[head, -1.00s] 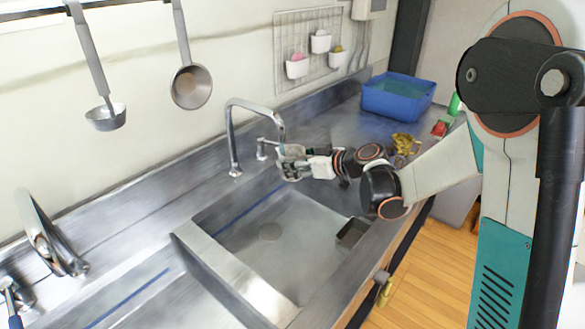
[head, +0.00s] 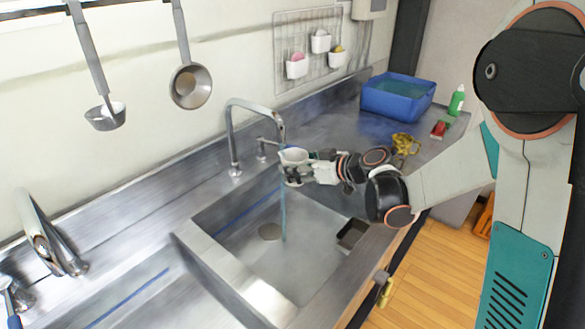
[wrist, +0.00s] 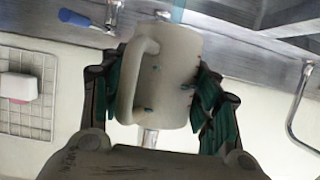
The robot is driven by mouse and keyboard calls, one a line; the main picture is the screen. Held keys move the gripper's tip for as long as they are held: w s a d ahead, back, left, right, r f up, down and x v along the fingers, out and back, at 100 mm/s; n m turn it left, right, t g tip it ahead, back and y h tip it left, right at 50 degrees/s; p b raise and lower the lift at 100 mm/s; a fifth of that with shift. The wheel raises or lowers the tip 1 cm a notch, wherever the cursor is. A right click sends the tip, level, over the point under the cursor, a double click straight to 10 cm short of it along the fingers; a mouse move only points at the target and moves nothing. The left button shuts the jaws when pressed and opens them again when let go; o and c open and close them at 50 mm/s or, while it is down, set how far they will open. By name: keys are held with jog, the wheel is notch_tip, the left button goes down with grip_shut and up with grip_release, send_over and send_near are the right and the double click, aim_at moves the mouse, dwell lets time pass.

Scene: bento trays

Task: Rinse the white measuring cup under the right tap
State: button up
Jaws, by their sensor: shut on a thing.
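The white measuring cup (head: 293,156) is directly at the right tap's (head: 232,135) spout end, above the right basin. My gripper (head: 299,172) is shut on the cup and holds it from the right. A thin bluish stream of water (head: 283,212) falls from the cup's underside area into the basin. In the wrist view the cup (wrist: 166,78) sits between my green-padded fingers (wrist: 165,92), with its handle on the left and small dark specks on its wall. The inside of the cup cannot be made out.
The right basin (head: 310,262) lies below, with a drain and a small dark box (head: 352,233) at its side. A blue tub (head: 398,98), yellow cloth-like item (head: 404,143), red item (head: 438,129) and green bottle (head: 457,101) stand on the counter beyond. A second tap (head: 42,235) is at left.

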aim_at(303, 174)
jog(key=s+d, duration=0.4)
jog(key=shift+s, duration=0.2)
dwell(0.4)
jog(key=shift+d, duration=0.1)
dwell(1.1)
jog(key=s+d+r+p, duration=0.2)
jog(key=s+d+r, duration=0.1)
jog(key=r, duration=0.1)
jog(key=shift+s+d+p, duration=0.25)
jog(key=shift+s+p, duration=0.05)
dwell(0.6)
